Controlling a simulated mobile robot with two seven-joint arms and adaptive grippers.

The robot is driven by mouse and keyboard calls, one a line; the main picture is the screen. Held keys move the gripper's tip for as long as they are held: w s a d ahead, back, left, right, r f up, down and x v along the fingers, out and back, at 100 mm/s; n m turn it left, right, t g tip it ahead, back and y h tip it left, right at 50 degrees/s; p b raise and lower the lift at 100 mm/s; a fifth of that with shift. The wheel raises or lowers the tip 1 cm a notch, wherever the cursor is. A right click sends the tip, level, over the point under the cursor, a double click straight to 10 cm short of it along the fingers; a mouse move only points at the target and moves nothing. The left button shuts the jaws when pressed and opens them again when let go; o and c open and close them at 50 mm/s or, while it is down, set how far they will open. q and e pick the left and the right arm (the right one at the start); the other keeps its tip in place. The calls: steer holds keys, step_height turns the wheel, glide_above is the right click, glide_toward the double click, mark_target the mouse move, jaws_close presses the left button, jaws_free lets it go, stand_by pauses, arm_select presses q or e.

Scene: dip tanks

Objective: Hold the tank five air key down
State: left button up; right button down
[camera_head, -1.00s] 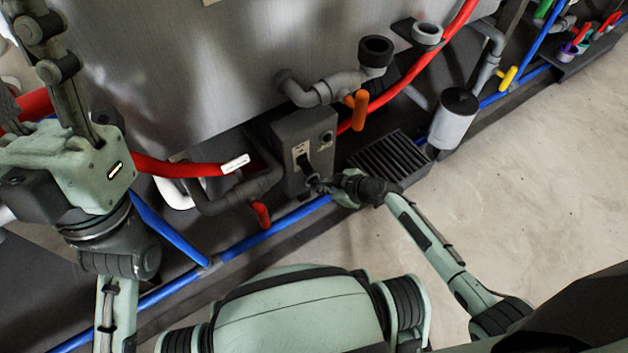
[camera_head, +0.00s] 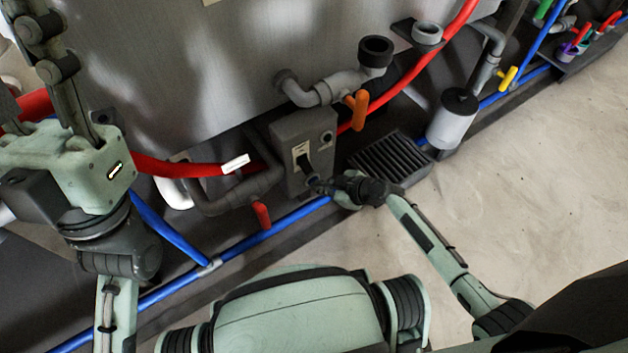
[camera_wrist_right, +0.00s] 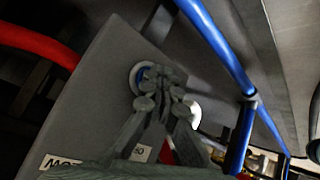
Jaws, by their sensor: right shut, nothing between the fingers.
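A dark grey control box (camera_head: 290,150) stands low in front of the big metal tank, with a pale label, a dark switch and a round knob on its face. My right gripper (camera_head: 318,184) is shut and empty at the box's lower front. In the right wrist view its fingertips (camera_wrist_right: 163,85) lie over a round key with a white ring and blue middle (camera_wrist_right: 137,76). The fingers hide part of the key; I cannot tell how far it is pressed.
Blue pipe (camera_head: 265,237) runs along the floor below the box. A red-handled valve (camera_head: 262,214) and an orange handle (camera_head: 357,108) are close by. A black floor grate (camera_head: 393,157) and grey canister (camera_head: 453,120) stand right of the box. Open floor (camera_head: 530,190) is at the right.

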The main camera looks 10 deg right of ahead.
steer(key=shift+s+d, duration=0.2)
steer(key=shift+s, duration=0.35)
steer(key=shift+s+d, duration=0.3)
steer(key=shift+s, duration=0.5)
steer(key=shift+s+d, duration=0.3)
steer(key=shift+s, duration=0.5)
steer(key=shift+s+d, duration=0.3)
steer(key=shift+s, duration=0.5)
